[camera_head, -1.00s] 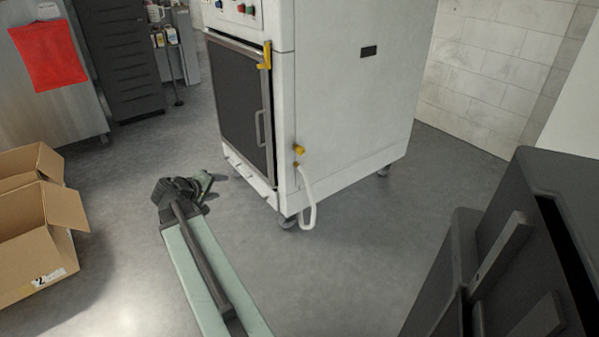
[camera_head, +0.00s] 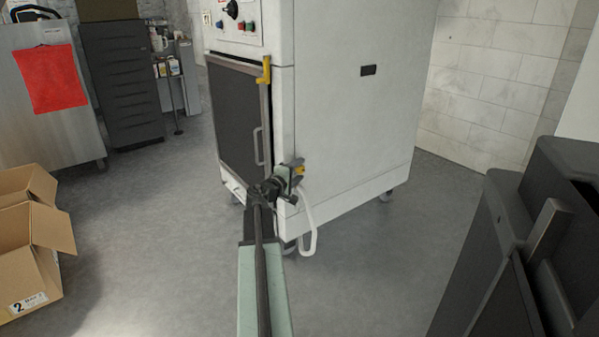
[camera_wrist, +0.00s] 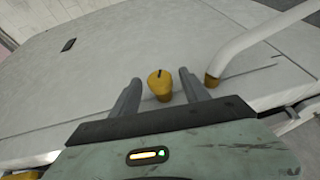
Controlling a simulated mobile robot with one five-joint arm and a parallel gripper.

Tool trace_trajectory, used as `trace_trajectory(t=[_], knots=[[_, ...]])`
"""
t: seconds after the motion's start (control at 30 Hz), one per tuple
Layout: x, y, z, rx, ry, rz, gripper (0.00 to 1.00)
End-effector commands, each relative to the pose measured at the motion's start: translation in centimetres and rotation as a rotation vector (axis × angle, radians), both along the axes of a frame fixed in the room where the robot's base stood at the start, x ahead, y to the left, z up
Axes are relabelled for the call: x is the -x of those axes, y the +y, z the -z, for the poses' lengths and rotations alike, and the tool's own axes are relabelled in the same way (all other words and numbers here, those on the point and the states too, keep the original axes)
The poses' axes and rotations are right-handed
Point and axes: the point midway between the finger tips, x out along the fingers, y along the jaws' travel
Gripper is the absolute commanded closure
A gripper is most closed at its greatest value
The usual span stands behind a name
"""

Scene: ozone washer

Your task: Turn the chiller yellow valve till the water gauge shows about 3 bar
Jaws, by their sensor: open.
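The yellow valve (camera_wrist: 160,84) sits on the side panel of the white chiller cabinet (camera_head: 350,120). A dark mark shows on the top of its knob in the wrist view. My gripper (camera_wrist: 166,90) is open, with one finger on each side of the knob. I cannot tell whether either finger touches it. In the head view my gripper (camera_head: 292,172) is at the cabinet's lower front corner and hides most of the valve. No water gauge can be made out in either view.
Cardboard boxes (camera_head: 35,240) stand at left. A dark grey bin-like object (camera_head: 580,165) stands at right.

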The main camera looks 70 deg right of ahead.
Motion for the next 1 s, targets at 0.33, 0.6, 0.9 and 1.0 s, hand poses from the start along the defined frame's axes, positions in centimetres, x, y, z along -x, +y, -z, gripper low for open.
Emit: trace_trajectory(t=[0.33, 0.6, 0.9, 1.0], knots=[[0.21, -1.32, 0.13, 0.000, -0.001, -0.001, 0.49], [0.16, -1.29, 0.11, -0.001, -0.001, -0.002, 1.00], [0.18, -1.32, -0.38, -0.049, -0.032, 0.000, 1.00], [0.10, -1.26, -0.65, -0.094, -0.062, 0.000, 1.00]])
